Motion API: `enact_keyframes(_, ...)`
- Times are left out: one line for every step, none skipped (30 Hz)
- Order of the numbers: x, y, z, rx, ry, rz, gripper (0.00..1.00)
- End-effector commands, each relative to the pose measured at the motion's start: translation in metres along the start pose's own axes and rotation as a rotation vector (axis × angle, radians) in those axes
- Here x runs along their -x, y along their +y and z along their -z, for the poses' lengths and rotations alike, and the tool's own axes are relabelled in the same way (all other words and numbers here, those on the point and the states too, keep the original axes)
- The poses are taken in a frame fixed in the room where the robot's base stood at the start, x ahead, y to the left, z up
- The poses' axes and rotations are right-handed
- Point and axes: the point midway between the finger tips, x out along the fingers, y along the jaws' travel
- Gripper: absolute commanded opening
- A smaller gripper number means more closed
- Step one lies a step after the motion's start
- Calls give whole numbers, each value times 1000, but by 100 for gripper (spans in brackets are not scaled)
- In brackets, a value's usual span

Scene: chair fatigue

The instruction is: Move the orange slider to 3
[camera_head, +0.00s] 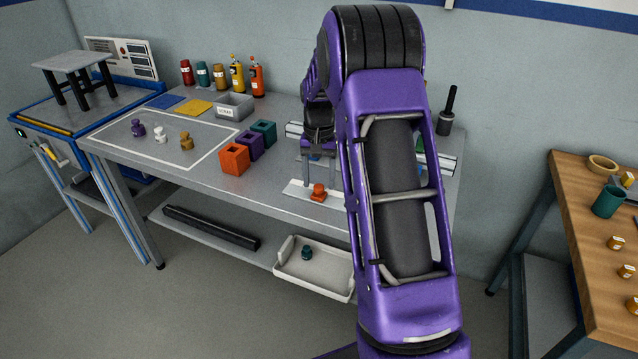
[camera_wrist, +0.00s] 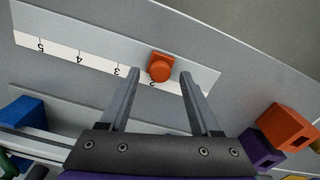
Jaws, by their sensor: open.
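The orange slider (camera_head: 318,192) is a knob on a pale track plate at the front of the grey workbench. In the wrist view the slider (camera_wrist: 161,68) sits by the 2 mark of the white number scale (camera_wrist: 85,58), whose digits appear upside down. The 3, 4 and 5 marks run to the left of it. My gripper (camera_wrist: 160,74) is open, with one finger on each side of the slider in the picture. I see no contact, and the height gap is unclear. In the head view my gripper (camera_head: 319,178) is partly hidden by my arm.
Orange (camera_head: 234,160), purple and teal square holders stand left of the slider. A blue block (camera_wrist: 25,113) is near the scale's 5 end in the wrist view. A white tray (camera_head: 290,270) is on the lower shelf. The bench front beside the track is clear.

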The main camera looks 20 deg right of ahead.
Motion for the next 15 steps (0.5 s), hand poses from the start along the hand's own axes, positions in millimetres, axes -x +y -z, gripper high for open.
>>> enact_keyframes(-4, 0, 0, 0, 0, 0, 64)
enact_keyframes(-6, 0, 0, 0, 1, 0, 64)
enact_keyframes(-7, 0, 0, 0, 1, 0, 64)
enact_keyframes(-8, 0, 0, 0, 1, 0, 64)
enact_keyframes(-8, 0, 0, 0, 2, 0, 64)
enact_keyframes(-9, 0, 0, 0, 2, 1, 64)
enact_keyframes(-9, 0, 0, 0, 2, 1, 64)
enact_keyframes(-9, 0, 0, 0, 2, 1, 64)
enact_keyframes(-9, 0, 0, 0, 2, 1, 64)
enact_keyframes(-9, 0, 0, 0, 2, 0, 64)
enact_keyframes(-9, 0, 0, 0, 1, 0, 64)
enact_keyframes(-9, 0, 0, 0, 1, 0, 64)
enact_keyframes(-9, 0, 0, 0, 1, 0, 58)
enact_keyframes(-9, 0, 0, 0, 1, 0, 53)
enact_keyframes(-9, 0, 0, 0, 1, 0, 46)
